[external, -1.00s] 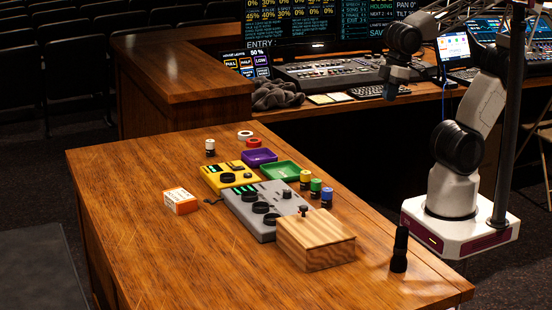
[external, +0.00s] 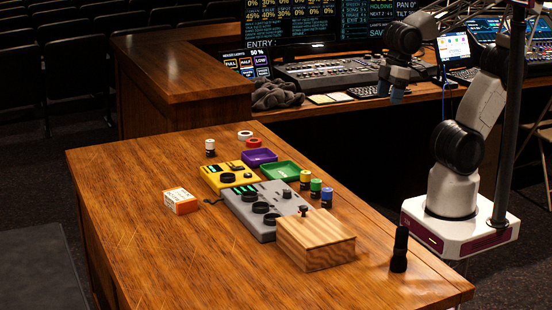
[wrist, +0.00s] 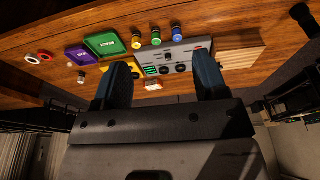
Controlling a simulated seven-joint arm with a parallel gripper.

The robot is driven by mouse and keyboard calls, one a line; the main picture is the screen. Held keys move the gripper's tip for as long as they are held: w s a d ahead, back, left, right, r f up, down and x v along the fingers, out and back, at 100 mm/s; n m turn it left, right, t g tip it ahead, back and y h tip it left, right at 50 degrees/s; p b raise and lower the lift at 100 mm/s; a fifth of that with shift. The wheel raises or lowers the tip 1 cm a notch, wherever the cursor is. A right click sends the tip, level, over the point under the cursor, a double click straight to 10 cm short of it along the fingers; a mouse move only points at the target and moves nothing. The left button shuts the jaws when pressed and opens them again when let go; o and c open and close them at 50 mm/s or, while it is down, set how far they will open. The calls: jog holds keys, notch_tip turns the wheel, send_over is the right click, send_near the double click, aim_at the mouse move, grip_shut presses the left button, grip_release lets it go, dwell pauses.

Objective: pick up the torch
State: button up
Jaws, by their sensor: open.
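The torch (external: 400,249) is a small black cylinder standing upright near the right end of the wooden desk, to the right of the wooden box (external: 316,239). In the wrist view the torch (wrist: 304,16) shows at the top right corner, partly cut off. My gripper (external: 390,92) is raised high at the upper right in the external view, well away from the torch. In the wrist view my gripper (wrist: 163,82) has its two dark fingers spread apart with nothing between them.
A grey mixer (external: 264,208), a yellow device (external: 227,177), a purple tray (external: 259,157), a green tray (external: 282,171), several small coloured-top jars and an orange box (external: 180,201) stand on the desk. The desk's left and front areas are clear. A dark pole (external: 510,120) stands at the right.

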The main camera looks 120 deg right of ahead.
jog(key=w+a+f+m+g+y, duration=0.1)
jog(key=w+a+f+m+y, duration=0.15)
jog(key=a, duration=0.35)
jog(key=w+a+f+m+g+y, duration=0.1)
jog(key=w+a+f+m+y, duration=0.1)
jog(key=w+a+y, duration=0.3)
jog(key=m+t+y, duration=0.2)
jog(key=m+y, duration=0.4)
jog(key=m, duration=1)
send_near(401, 239)
jog(key=s+f, duration=0.1)
jog(key=shift+a+f+h, duration=0.15)
jog(key=shift+a+h, duration=0.1)
jog(key=shift+a, duration=0.2)
jog(key=shift+x, duration=1.25)
jog(key=shift+a, duration=0.1)
jog(key=shift+x, duration=2.55)
jog(key=shift+w+f, duration=0.1)
jog(key=shift+w, duration=0.05)
jog(key=shift+c, duration=0.4)
